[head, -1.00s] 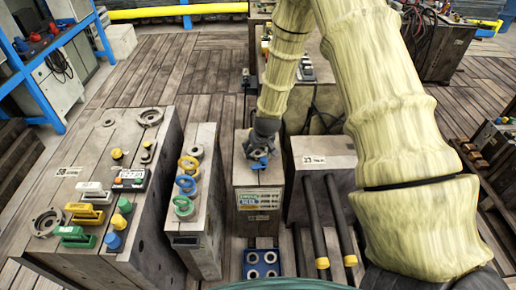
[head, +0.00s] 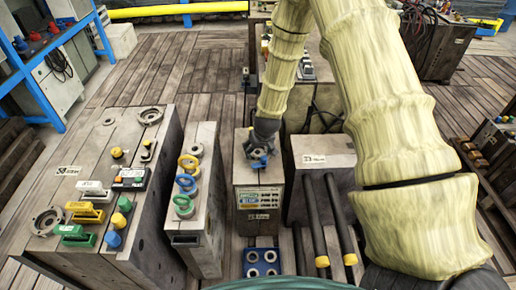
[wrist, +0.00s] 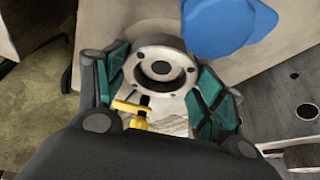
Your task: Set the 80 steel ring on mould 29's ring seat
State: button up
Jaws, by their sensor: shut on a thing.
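My gripper (wrist: 158,85) has teal-padded fingers shut on a pale steel ring (wrist: 182,53) with small holes around its flange. The ring lies between the pads, with a dark round opening in its middle. In the head view my gripper (head: 260,152) is over the top of the narrow grey mould (head: 244,178) in the centre. The fingers hide most of the ring there. I cannot tell whether the ring touches the mould top, and its seat is hidden. The mould's number plate (head: 258,217) is too small to read.
A blue lobed piece (wrist: 222,22) is close to the ring's right. A yellow piece (wrist: 130,110) shows below it. A narrow mould with coloured rings (head: 205,220) stands left, a mould with two dark bars (head: 320,175) right. A blue tray (head: 262,250) lies in front.

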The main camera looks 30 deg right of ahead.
jog(key=o, duration=1.4)
jog(key=shift+r, duration=0.1)
jog(key=shift+v, duration=5.9)
jog(key=shift+s, duration=0.15)
jog(key=shift+g, duration=0.7)
jog(key=s+a+f+p, duration=0.1)
jog(key=s+f, duration=0.1)
jog(key=s, duration=0.1)
jog(key=s+a+f+p, duration=0.1)
jog(key=s+f, duration=0.2)
jog(key=s+a+f+p, duration=0.1)
jog(key=s+f, duration=0.2)
jog(key=shift+a, duration=0.2)
jog(key=s+a+f+g+p, duration=0.1)
jog(key=s+a+f+p, duration=0.1)
jog(key=s, duration=0.7)
jog(key=s+a+f+g+p, duration=0.1)
jog(key=s+a+f+p, duration=0.1)
jog(key=s, duration=0.7)
jog(key=s+a+f+n+g+p, duration=0.1)
jog(key=s+a+f+p, duration=0.1)
jog(key=s, duration=0.8)
jog(key=shift+a+f+y+p, duration=0.3)
jog(key=shift+a+f, duration=0.6)
jog(key=shift+a, duration=0.35)
